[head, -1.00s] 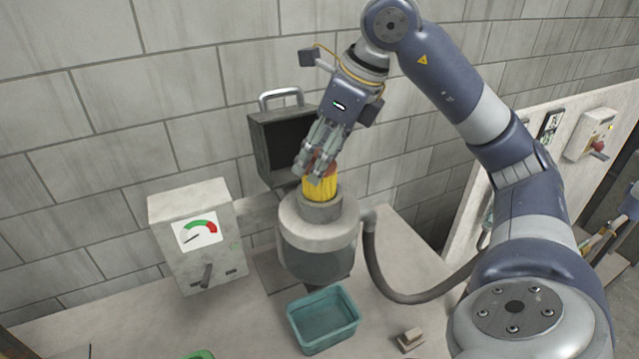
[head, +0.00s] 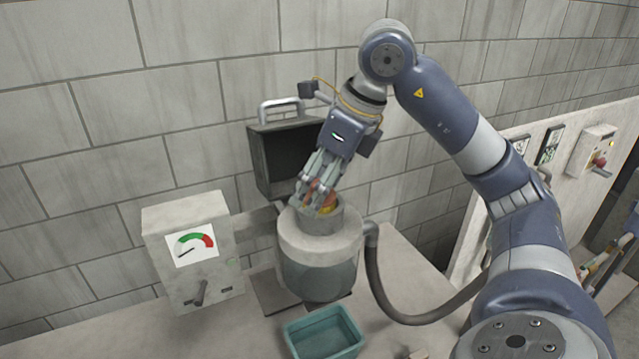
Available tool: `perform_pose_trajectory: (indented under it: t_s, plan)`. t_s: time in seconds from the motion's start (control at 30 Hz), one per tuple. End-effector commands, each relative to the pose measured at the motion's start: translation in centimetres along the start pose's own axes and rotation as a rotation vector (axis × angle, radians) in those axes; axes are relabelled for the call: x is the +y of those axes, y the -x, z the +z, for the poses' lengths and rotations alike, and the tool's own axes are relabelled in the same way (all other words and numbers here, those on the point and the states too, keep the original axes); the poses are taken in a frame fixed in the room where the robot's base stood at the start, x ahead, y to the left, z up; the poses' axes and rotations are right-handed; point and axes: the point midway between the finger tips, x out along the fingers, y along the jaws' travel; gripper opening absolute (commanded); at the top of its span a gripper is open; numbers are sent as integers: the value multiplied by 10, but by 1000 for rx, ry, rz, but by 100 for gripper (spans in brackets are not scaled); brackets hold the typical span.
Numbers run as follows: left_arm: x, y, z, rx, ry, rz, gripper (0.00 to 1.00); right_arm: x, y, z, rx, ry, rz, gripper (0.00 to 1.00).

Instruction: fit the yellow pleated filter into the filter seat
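The yellow pleated filter (head: 328,209) sits mostly down inside the round grey filter seat (head: 318,222) on top of the canister (head: 318,268). Only a small bit of yellow and its reddish top show. My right gripper (head: 317,206) comes down from above, its fingers around the reddish top at the mouth of the seat. The fingers look closed on the filter's top, though they partly hide it. My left gripper is not in view.
A gauge box (head: 193,250) with a lever stands left of the canister. An open grey lid (head: 283,160) with a handle is behind it. A teal bin (head: 323,335) stands in front. A grey hose (head: 395,312) curves off to the right.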

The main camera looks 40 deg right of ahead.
Motion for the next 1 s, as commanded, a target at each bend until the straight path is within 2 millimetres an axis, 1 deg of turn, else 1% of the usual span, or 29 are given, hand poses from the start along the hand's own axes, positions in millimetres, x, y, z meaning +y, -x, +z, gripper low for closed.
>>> perform_pose_trajectory:
  t_s: [0.1,0.2,0.27,0.37,0.5,0.63,0.8,0.9,1.0]
  plan:
    - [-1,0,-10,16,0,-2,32,0,1,0,-1,0,-1,69]
    - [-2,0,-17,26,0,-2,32,0,2,0,-2,-1,-1,69]
    - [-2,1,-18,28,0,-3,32,0,4,1,-3,-1,-1,69]
    - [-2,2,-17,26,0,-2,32,0,13,2,-6,-1,-2,69]
    - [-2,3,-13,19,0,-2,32,0,34,2,-8,0,-3,69]
    - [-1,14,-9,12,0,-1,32,-1,60,2,-7,-1,-6,69]
    - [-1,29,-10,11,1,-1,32,-1,91,2,-5,-2,-5,69]
    - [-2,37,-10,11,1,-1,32,-1,106,2,-5,-2,-4,69]
    - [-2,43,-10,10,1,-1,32,-1,115,2,-4,-1,-4,69]
